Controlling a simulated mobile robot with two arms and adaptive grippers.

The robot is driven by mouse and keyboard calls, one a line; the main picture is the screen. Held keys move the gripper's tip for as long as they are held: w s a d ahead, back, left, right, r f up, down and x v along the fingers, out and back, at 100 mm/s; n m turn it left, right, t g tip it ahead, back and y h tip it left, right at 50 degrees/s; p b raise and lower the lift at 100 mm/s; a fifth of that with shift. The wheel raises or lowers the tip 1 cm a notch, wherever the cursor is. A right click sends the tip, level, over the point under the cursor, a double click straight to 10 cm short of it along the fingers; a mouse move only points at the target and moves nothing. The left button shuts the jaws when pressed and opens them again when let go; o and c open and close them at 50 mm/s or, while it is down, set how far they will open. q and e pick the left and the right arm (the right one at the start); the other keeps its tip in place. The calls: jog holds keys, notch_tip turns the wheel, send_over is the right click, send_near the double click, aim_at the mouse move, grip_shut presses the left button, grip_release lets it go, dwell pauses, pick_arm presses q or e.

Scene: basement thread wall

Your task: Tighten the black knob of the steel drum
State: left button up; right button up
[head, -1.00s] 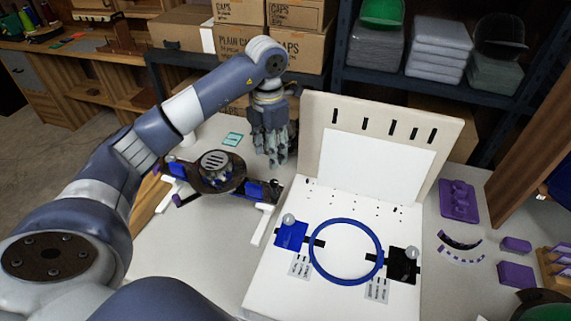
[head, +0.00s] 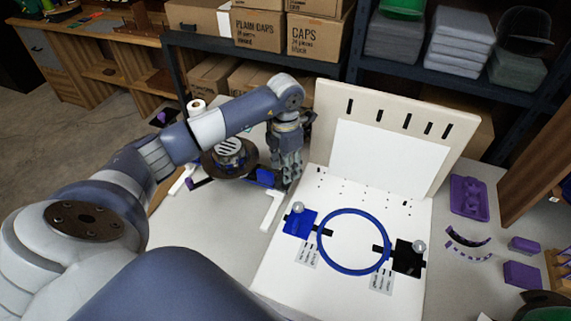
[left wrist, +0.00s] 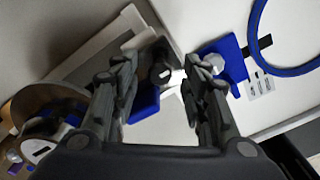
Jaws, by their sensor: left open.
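The steel drum (head: 229,150) is a round, slotted silver part on a brown disc, on a low frame with blue blocks at the back left of the bench. Part of its disc shows in the left wrist view (left wrist: 48,98). My left gripper (head: 289,181) is over the right end of this frame, pointing down. In the left wrist view its fingers (left wrist: 160,100) are apart, with a dark round knob (left wrist: 158,72) beyond and between them, beside a blue block (left wrist: 145,104). I cannot tell whether they touch the knob. In the head view the gripper hides it. My right gripper is not in view.
Right of the gripper stands a white board with an upright back panel (head: 395,130). A blue ring (head: 353,212), a blue clamp (head: 299,223) and a black clamp (head: 407,257) are on it. Purple parts (head: 469,197) lie at the right. Shelves with boxes stand behind.

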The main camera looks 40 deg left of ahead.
pick_arm(q)
jog(key=shift+c, duration=0.6)
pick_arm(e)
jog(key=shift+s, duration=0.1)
pick_arm(q)
grip_shut()
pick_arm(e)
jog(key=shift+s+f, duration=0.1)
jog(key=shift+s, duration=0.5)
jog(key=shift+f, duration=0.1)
pick_arm(q)
jog(key=m+b, duration=0.2)
jog(key=m, duration=0.1)
jog(key=shift+f, duration=0.1)
jog(key=shift+m+b, duration=0.9)
jog(key=shift+m, duration=0.6)
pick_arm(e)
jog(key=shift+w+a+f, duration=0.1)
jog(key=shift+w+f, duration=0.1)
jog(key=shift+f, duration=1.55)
